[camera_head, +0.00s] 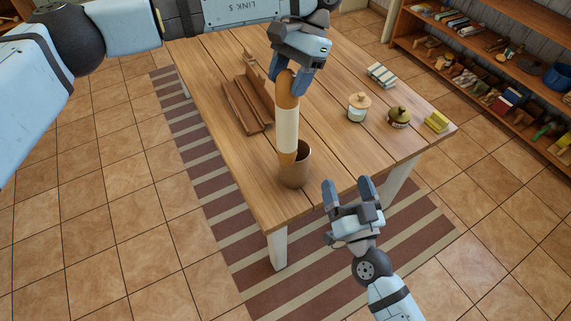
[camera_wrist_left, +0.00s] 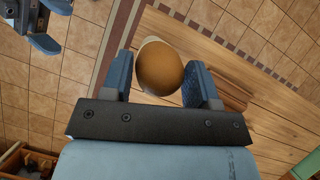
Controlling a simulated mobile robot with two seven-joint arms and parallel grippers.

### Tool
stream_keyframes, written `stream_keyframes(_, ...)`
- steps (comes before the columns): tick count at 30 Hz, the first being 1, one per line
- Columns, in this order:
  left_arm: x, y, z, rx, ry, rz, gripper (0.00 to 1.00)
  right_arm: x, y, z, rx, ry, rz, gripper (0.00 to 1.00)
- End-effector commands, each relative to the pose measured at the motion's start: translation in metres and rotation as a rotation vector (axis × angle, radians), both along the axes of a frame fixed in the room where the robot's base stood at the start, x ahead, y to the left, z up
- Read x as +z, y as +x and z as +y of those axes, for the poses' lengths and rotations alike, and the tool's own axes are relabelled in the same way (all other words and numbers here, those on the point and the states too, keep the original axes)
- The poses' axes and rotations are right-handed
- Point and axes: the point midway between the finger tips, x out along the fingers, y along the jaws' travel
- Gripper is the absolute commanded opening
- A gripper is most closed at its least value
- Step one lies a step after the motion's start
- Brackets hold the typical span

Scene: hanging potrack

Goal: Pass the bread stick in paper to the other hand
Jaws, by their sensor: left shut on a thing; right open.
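The bread stick (camera_head: 287,88) is brown with a pale paper band (camera_head: 288,130) around its middle. It is nearly upright, with its lower end at the mouth of a brown cup (camera_head: 295,174) near the table's front edge; I cannot tell how far inside it is. My left gripper (camera_head: 289,82) is shut on the bread stick's upper end. In the left wrist view, the round end of the bread stick (camera_wrist_left: 160,68) sits between the fingers (camera_wrist_left: 163,80). My right gripper (camera_head: 349,190) is open and empty, in front of the table and right of the cup.
The wooden table (camera_head: 215,65) bears a wooden rack (camera_head: 246,103), a lidded jar (camera_head: 357,107), a dark olive pot (camera_head: 399,117), a yellow block (camera_head: 437,122) and a striped stack (camera_head: 381,75). A filled shelf (camera_head: 480,70) stands at the right. The floor at left is clear.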

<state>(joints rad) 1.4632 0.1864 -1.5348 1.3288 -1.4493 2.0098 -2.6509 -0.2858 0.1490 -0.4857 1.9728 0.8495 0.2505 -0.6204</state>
Motion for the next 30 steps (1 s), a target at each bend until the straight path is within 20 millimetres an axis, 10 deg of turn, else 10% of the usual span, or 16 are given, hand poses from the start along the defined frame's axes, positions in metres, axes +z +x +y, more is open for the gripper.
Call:
stream_keyframes(8, 0.000, 0.000, 0.000, 0.000, 0.000, 0.000, 0.12, 0.054, 0.027, 0.052, -0.177, 0.063, -0.067, 0.83)
stream_keyframes(18, 0.000, 0.000, 0.000, 0.000, -0.001, -0.001, 0.12, 0.036, 0.023, 0.117, -0.243, -0.217, 0.129, 0.83)
stream_keyframes(30, 0.000, 0.000, 0.000, 0.000, 0.000, 0.000, 0.12, 0.027, 0.044, 0.132, -0.237, -0.316, 0.179, 0.83)
